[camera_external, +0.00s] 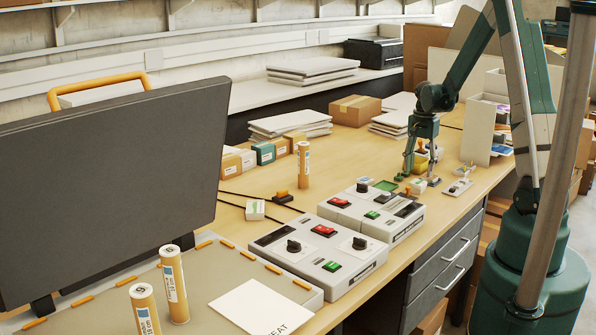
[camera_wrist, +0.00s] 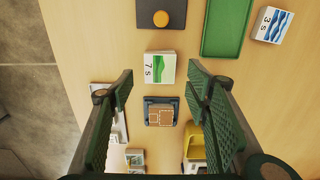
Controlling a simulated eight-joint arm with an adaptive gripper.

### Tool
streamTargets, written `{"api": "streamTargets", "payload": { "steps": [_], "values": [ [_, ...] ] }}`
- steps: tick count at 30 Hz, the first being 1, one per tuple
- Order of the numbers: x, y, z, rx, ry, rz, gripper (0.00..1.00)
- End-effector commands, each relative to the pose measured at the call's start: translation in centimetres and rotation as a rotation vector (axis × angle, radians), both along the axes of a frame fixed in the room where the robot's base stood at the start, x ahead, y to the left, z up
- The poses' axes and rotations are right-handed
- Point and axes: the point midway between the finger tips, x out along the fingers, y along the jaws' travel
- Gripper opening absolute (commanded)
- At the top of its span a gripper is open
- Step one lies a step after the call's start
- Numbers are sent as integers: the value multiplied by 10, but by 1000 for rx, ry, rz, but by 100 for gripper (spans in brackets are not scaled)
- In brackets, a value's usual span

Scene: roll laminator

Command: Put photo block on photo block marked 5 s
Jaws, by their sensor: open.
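My gripper (camera_external: 420,179) is open and empty, pointing down over the table on the right. In the wrist view its two fingers (camera_wrist: 160,72) stand wide apart. A photo block marked 7 s (camera_wrist: 160,67) with a green landscape lies at fingertip level in that picture. Closer in, also between the fingers, is a small brown-patterned piece on a dark base (camera_wrist: 159,114). A photo block marked 3 s (camera_wrist: 270,24) with blue waves lies at the upper right. A small white block (camera_external: 255,210) stands left of the laminators, its label unreadable. I cannot make out a 5 s marking anywhere.
A green tray (camera_wrist: 228,27) lies beside the 7 s block, and a dark plate with an orange knob (camera_wrist: 160,18) lies above it. A yellow object (camera_wrist: 197,145) is near the right finger. Two control units (camera_external: 320,243) (camera_external: 375,212) fill the table's front.

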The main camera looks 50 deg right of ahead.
Motion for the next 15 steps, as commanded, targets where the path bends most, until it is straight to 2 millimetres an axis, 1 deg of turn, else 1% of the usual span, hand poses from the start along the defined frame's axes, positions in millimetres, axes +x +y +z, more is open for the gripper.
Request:
{"api": "streamTargets", "payload": {
  "steps": [1, 6, 15],
  "values": [
    [0, 0, 7, 0, 0, 0, 48],
    [0, 0, 30, 0, 0, 0, 48],
    [0, 0, 62, 0, 0, 0, 48]
  ]
}}
